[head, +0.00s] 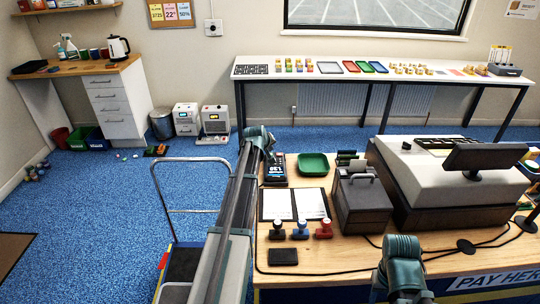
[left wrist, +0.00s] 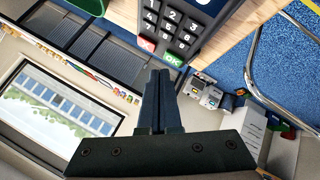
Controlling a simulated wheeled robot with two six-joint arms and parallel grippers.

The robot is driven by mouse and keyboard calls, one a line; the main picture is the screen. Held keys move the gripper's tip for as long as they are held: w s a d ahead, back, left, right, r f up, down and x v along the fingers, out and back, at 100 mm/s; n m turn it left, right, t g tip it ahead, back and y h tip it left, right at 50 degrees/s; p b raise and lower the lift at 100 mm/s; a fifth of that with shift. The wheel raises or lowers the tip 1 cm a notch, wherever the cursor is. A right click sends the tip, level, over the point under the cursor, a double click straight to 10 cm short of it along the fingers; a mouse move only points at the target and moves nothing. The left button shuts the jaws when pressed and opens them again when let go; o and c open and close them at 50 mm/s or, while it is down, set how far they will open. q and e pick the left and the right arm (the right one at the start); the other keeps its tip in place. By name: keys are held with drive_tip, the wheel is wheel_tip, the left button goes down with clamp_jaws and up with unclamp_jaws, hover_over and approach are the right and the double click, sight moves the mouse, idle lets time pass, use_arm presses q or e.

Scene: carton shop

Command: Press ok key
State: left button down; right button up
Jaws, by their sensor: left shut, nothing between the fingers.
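The card terminal (head: 274,178) stands on the wooden counter with its lit screen showing. My left gripper (head: 271,157) is at the terminal's far end in the head view. In the left wrist view, its two fingers (left wrist: 160,73) are shut together and empty, with the tips right by the OK key. I cannot tell whether they touch it. My right gripper is not in view; only part of my right arm shows.
A metal-railed cart (head: 190,162) stands left of the counter.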

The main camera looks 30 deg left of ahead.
use_arm(q)
drive_tip(key=shift+f, duration=0.15)
idle(0.7)
drive_tip(key=shift+f+b, duration=0.3)
drive_tip(key=shift+b, duration=0.15)
drive_tip(key=shift+f+b, duration=0.35)
drive_tip(key=shift+b, duration=0.05)
idle(0.5)
drive_tip(key=shift+r, duration=0.1)
drive_tip(key=shift+r+p, duration=0.75)
drive_tip(key=shift+p, duration=0.1)
wheel_tip(320, 180, up, 5)
drive_tip(key=p, duration=0.5)
drive_tip(key=shift+r, duration=0.1)
idle(0.6)
